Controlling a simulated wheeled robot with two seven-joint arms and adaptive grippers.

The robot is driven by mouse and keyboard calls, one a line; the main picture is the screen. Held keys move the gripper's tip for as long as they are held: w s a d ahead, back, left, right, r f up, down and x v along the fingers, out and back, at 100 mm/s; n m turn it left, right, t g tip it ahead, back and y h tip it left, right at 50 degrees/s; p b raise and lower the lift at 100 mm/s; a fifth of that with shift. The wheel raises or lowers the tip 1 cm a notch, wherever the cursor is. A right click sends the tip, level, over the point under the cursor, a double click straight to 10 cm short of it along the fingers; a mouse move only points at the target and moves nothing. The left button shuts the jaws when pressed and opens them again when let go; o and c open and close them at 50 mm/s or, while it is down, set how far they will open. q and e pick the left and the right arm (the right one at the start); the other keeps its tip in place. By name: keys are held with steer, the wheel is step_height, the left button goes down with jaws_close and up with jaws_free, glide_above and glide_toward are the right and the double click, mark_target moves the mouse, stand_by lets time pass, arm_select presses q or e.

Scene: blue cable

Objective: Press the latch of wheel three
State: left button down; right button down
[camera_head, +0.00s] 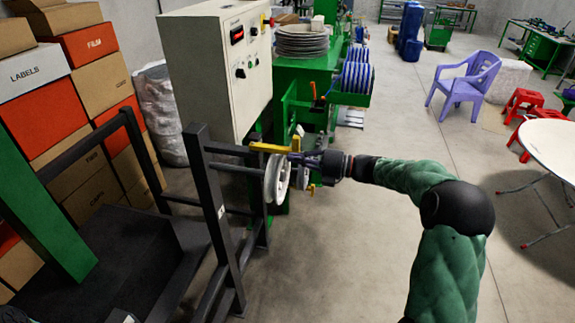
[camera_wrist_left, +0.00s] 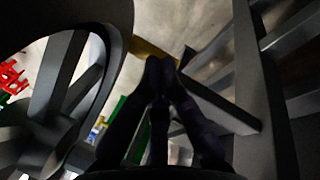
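A white wheel (camera_head: 277,180) sits at the end of a dark metal frame in the head view, with a yellow latch bar (camera_head: 270,148) across its top. My right gripper (camera_head: 298,160) is at the wheel's right side, close to the yellow bar; its fingers are small and partly lost against the wheel, so I cannot tell whether they touch it or are open. My left gripper (camera_wrist_left: 160,66) shows in the left wrist view, with its dark fingertips together and nothing visible between them. A yellow piece (camera_wrist_left: 147,49) shows just behind those tips. I cannot tell which wheel is number three.
The dark frame (camera_head: 213,205) stands left of the wheel. A white control cabinet (camera_head: 215,70) and green machine (camera_head: 300,85) with blue spools (camera_head: 357,72) stand behind. Stacked boxes (camera_head: 100,85) fill the left. Floor to the right is clear up to a round table (camera_head: 553,145).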

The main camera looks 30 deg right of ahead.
steer(key=w+d, duration=0.1)
steer(key=d, duration=0.1)
steer(key=w+d, duration=0.1)
steer(key=shift+w+d+r+b, duration=0.2)
steer(key=shift+d+b, duration=0.2)
steer(key=shift+d+r, duration=0.15)
steer(key=shift+r, duration=0.05)
steer(key=v, duration=1.1)
steer(key=shift+s+f, duration=0.35)
steer(key=shift+f, duration=0.05)
